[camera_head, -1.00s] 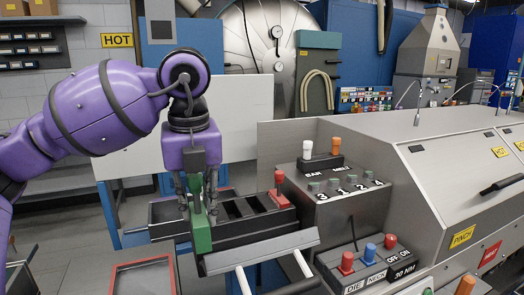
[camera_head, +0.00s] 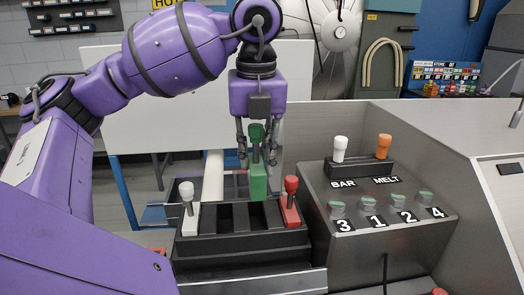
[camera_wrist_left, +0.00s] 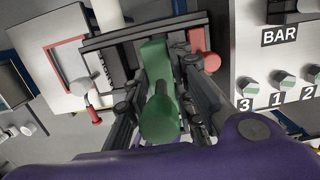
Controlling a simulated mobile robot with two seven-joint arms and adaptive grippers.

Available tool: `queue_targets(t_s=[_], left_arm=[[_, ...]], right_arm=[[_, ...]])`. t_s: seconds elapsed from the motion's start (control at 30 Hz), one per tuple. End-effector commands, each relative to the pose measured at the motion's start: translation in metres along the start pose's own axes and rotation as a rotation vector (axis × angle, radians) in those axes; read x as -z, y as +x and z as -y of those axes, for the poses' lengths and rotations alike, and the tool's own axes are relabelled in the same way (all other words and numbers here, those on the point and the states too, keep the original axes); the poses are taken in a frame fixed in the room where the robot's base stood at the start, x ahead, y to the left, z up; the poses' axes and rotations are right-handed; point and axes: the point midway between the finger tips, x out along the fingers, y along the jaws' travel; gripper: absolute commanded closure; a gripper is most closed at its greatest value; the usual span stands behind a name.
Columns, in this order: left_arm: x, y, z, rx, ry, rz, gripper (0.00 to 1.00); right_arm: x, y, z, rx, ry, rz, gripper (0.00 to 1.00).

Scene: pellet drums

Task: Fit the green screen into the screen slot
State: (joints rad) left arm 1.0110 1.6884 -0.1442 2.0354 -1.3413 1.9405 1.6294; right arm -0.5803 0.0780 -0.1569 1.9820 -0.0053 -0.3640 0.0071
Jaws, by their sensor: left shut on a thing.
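The green screen (camera_head: 258,180) is a narrow green plate with a dark green knob (camera_head: 256,133). My left gripper (camera_head: 257,152) is shut on it from above and holds it upright over the black slotted rack (camera_head: 240,243), close to the red screen. Its lower end is at the rack's slots; I cannot tell whether it has entered one. A white-handled screen (camera_head: 188,195) stands at the rack's left end and a red-handled one (camera_head: 291,200) at its right end. Open slots show between them. In the left wrist view, the green knob (camera_wrist_left: 158,118) sits between the fingers. My right gripper is out of view.
A grey control box (camera_head: 385,205) with numbered knobs and white and orange levers stands right of the rack. A red-edged tray (camera_wrist_left: 65,65) shows in the left wrist view. A pale panel (camera_head: 115,110) is behind my arm.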

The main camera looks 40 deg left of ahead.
Motion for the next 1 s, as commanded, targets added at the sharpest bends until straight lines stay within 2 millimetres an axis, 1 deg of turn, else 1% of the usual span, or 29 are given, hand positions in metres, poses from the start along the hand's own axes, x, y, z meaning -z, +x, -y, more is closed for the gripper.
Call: queue_targets(t_s=[0.1,0.23,0.6,0.8,1.0], left_arm=[[0.0,-0.001,0.0,0.001,0.0,0.001,1.0],[-0.001,-0.001,0.0,0.001,-0.001,0.004,1.0],[0.003,0.034,0.0,-0.006,-0.001,0.0,1.0],[0.005,0.048,0.0,-0.002,-0.002,0.002,1.0],[0.006,0.056,0.0,0.0,-0.001,0.003,1.0]], right_arm=[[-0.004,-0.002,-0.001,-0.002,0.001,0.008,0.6],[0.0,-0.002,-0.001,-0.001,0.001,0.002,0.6],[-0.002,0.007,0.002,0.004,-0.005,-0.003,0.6],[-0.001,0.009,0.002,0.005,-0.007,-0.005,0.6],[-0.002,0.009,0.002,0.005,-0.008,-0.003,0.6]])
